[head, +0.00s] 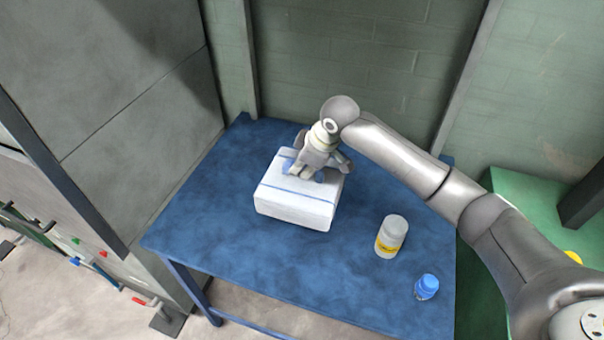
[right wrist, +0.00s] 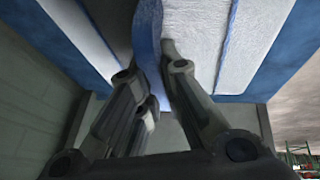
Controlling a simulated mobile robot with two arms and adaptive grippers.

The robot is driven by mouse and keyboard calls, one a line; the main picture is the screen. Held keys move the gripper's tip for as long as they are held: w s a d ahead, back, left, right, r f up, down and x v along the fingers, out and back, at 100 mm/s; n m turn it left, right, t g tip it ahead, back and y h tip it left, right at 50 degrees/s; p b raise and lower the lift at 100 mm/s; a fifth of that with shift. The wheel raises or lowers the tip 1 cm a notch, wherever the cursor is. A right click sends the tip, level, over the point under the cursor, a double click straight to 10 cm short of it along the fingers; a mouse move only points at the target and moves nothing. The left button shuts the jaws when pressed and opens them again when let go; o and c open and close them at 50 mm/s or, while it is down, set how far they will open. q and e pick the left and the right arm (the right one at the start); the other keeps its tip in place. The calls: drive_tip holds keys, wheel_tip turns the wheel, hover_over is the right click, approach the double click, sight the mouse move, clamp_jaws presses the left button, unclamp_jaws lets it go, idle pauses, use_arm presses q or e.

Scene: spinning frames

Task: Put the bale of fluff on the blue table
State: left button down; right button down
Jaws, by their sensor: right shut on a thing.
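The bale of fluff (head: 293,207) is a white block with blue bands, over the middle of the blue table (head: 225,200). I cannot tell whether it rests on the table top or is just above it. My right gripper (head: 312,172) is at the top of the bale, shut on its blue strap. In the right wrist view the fingers (right wrist: 158,85) close around the blue strap (right wrist: 147,40), with the white side of the bale (right wrist: 195,35) beside it. My left gripper is not in view.
A white jar with a yellow label (head: 391,236) and a small blue-capped bottle (head: 427,287) stand on the table's right part. A grey cabinet wall (head: 130,100) is at the left. The table's left part is clear. A green surface (head: 525,200) is at the right.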

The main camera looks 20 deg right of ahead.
sight(303, 181)
drive_tip(key=shift+w+a+f, duration=0.1)
drive_tip(key=shift+w+f, duration=0.2)
drive_tip(key=shift+w, duration=0.05)
wheel_tip(303, 181, down, 2)
drive_tip(key=shift+f+p, duration=0.1)
drive_tip(key=shift+p, duration=0.45)
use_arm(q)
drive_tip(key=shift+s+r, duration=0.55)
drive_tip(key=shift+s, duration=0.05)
use_arm(e)
drive_tip(key=shift+f, duration=0.45)
drive_tip(key=c, duration=1.6)
unclamp_jaws()
drive_tip(key=shift+f, duration=0.15)
